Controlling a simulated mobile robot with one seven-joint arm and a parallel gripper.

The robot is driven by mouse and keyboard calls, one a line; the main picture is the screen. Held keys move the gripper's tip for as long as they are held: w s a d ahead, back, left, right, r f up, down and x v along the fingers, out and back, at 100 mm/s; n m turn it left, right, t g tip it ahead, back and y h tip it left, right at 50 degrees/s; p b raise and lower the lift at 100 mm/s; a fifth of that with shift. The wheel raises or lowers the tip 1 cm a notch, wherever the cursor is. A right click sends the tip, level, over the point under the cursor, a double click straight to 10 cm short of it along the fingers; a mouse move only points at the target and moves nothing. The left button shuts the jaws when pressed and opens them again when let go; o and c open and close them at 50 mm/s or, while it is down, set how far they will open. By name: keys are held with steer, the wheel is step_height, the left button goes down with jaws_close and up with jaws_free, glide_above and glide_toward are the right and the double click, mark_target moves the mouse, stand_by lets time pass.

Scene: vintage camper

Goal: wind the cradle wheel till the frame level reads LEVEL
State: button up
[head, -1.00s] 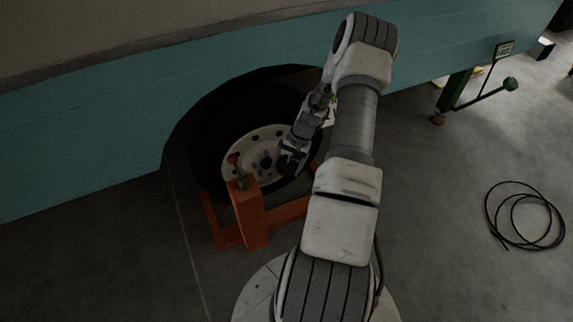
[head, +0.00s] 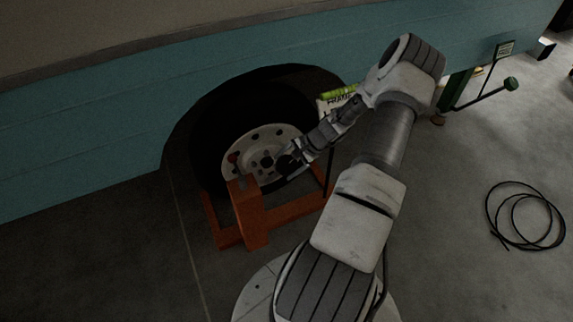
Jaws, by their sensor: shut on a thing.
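The orange cradle (head: 250,218) stands on the floor in front of the camper's tyre (head: 208,140) and its pale rim (head: 243,143). A small red knob (head: 233,157) shows above the cradle's post. My gripper (head: 287,166) is in front of the rim's right side, shut on what seems to be the dark cradle wheel, mostly hidden by my fingers. The frame level (head: 340,91) is a yellow-green vial above a white sign (head: 333,104) beginning "FRAME", right of the tyre. My arm covers part of the sign, and its reading cannot be made out.
The teal camper side (head: 90,145) runs above and behind the cradle. A green stand (head: 455,90) with a knobbed lever (head: 511,84) and small sign is at the upper right. A black cable coil (head: 525,215) lies on the right. The floor between is clear.

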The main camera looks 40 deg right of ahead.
stand_by(0.4)
steer(key=o, duration=1.1)
steer(key=shift+r, duration=0.1)
steer(key=p+v, duration=0.4)
steer(key=v, duration=1.3)
steer(key=shift+s+d+p, duration=0.2)
steer(key=shift+p, duration=0.1)
